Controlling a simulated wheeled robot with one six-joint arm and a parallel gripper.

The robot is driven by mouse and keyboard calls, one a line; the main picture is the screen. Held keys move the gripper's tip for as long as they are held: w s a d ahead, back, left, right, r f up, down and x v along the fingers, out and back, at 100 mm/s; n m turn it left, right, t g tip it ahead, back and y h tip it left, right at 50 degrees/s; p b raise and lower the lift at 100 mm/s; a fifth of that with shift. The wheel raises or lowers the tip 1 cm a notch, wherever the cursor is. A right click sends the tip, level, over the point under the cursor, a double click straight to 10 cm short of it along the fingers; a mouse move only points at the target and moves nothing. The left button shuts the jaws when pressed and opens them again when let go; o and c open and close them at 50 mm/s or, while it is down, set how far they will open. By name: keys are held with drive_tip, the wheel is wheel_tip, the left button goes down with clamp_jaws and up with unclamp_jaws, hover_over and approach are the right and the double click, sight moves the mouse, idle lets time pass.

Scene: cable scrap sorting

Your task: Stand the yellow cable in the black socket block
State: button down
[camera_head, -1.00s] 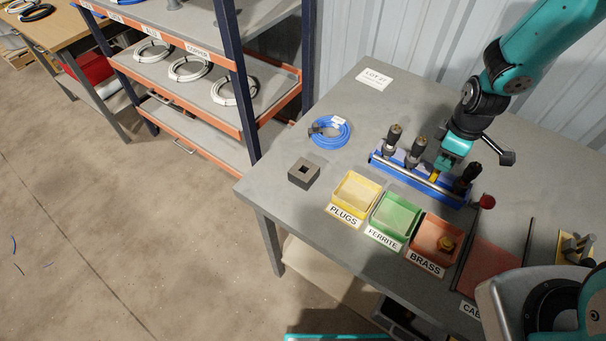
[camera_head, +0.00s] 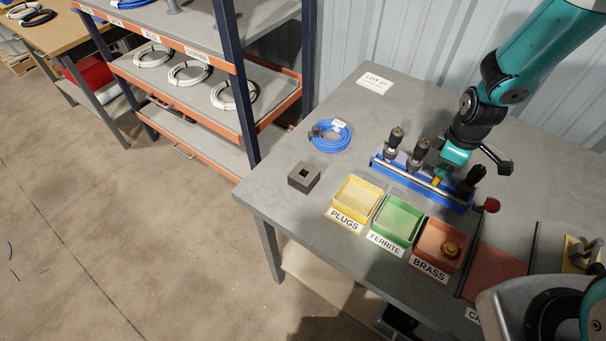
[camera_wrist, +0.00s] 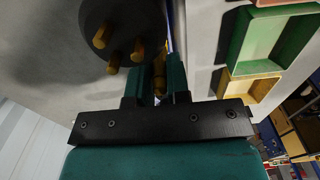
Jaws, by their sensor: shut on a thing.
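The black socket block (camera_head: 304,177), a dark cube with a square hole on top, stands on the table's left part. My gripper (camera_head: 440,175) is low over the right half of the blue rack (camera_head: 383,167). In the wrist view its two dark fingers (camera_wrist: 159,88) are closed around a narrow yellow piece (camera_wrist: 158,68), which I take for the yellow cable. A bit of yellow (camera_head: 436,181) also shows below the gripper in the head view. Most of the cable is hidden, and I cannot tell whether it touches the rack.
Several black-topped connectors (camera_head: 395,138) stand in the rack around my gripper. One with brass pins (camera_wrist: 112,42) is close in the wrist view. Yellow (camera_head: 357,199), green (camera_head: 397,219) and orange (camera_head: 441,246) trays line the front. A blue cable coil (camera_head: 330,135) lies behind the block.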

drive_tip(key=shift+r+p, duration=1.7)
drive_tip(key=shift+r, duration=0.7)
